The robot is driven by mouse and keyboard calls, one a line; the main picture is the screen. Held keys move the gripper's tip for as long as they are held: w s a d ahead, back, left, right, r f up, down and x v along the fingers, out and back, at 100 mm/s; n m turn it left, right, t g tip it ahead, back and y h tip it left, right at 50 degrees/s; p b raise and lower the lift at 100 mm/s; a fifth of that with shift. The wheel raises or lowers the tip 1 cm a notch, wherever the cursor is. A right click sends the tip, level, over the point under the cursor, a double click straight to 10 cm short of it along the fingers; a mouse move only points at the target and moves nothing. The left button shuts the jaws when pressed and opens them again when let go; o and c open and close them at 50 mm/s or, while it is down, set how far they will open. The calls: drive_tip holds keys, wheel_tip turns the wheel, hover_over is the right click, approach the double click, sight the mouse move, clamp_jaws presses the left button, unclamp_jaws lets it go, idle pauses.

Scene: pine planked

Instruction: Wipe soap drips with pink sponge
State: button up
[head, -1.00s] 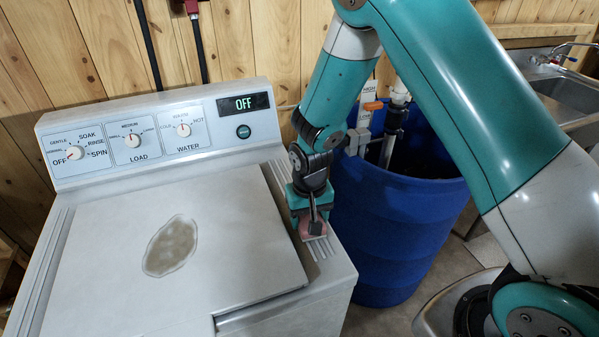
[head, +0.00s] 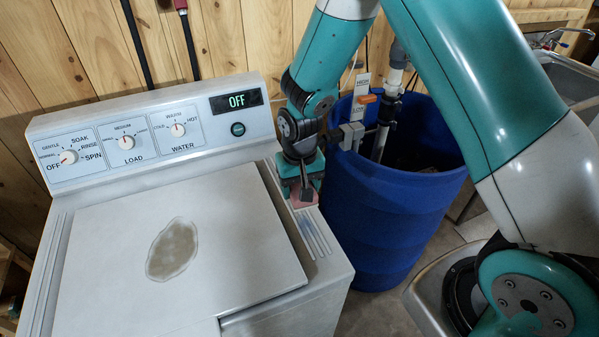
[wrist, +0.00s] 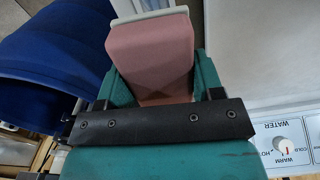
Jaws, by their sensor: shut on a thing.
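My gripper (head: 301,192) is over the ribbed right edge of the washer top, and it is shut on the pink sponge (wrist: 150,55). In the wrist view the sponge sits between the two fingers, with a pale layer at its far end. In the head view only a bit of the pink sponge (head: 305,202) shows below the fingers, and I cannot tell whether it touches the washer. A brownish-grey soap drip patch (head: 172,250) with a pale rim lies on the washer lid (head: 105,265), to the left of my gripper.
The washer's control panel (head: 150,135) with knobs and an OFF display stands behind the lid. A blue barrel (head: 390,215) with pipes and an orange-handled valve stands right of the washer. A metal sink (head: 570,75) is at the far right. The lid around the patch is clear.

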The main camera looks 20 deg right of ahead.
drive_tip(key=shift+r+p, duration=0.5)
drive_tip(key=shift+r, duration=0.55)
